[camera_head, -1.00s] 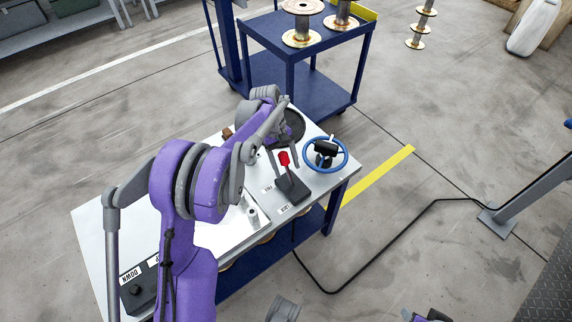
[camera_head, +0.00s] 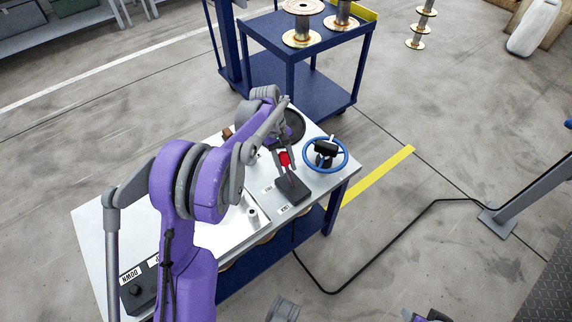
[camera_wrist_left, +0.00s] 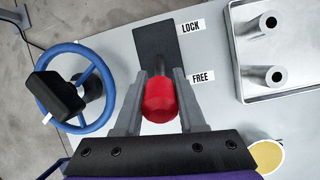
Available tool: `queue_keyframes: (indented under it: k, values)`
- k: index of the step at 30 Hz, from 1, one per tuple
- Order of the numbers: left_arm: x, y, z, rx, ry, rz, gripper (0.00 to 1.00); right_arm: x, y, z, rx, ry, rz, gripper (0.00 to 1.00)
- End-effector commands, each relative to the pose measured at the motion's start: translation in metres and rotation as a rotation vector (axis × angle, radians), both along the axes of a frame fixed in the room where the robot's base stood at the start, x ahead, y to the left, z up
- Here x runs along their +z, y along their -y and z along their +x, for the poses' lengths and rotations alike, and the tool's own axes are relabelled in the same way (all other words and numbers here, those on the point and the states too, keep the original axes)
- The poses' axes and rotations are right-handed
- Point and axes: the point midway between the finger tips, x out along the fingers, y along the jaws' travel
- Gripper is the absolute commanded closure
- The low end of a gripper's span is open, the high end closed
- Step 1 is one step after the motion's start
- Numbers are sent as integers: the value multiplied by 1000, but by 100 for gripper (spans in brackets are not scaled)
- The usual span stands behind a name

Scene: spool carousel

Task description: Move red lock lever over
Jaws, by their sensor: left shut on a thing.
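The red lock lever's knob (camera_head: 284,158) stands above its black base (camera_head: 293,190) on the white-topped bench. In the left wrist view, the knob (camera_wrist_left: 160,100) is between the two grey fingers of my left gripper (camera_wrist_left: 160,88), which is shut on it. The FREE label (camera_wrist_left: 202,77) is beside the knob, and the LOCK label (camera_wrist_left: 190,27) is farther up beside the black base plate (camera_wrist_left: 155,45). The lever leans toward the FREE side. My left gripper (camera_head: 284,150) hides part of the knob in the head view.
A blue handwheel (camera_head: 344,165) is close to the right of the lever. A blue cart (camera_head: 300,85) with spools stands beyond the bench. A black cable (camera_head: 400,228) runs over the floor at right.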

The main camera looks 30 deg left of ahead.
Motion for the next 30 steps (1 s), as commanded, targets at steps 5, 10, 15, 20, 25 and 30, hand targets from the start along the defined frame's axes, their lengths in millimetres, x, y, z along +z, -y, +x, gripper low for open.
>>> queue_keyframes:
  k: [5, 10, 15, 20, 25, 30]
  values:
    - [0, 0, 0, 0, 0, 0, 100, 0, 0, 0, 0, 0, 0, 50]
    - [0, 0, 0, 0, 0, 0, 100, 0, 0, 0, 0, 0, 0, 50]
    - [0, 0, 0, 0, 0, 0, 100, 0, 0, 0, 0, 0, 0, 50]
    - [0, 0, 0, 0, 1, 1, 100, 0, 0, 0, 0, 0, 0, 50]
    - [2, 2, -1, 0, 8, 19, 100, 2, 0, 0, 0, 1, 0, 50]
    - [5, 7, -3, -3, 34, 80, 100, 6, 0, 0, 0, 2, 0, 50]
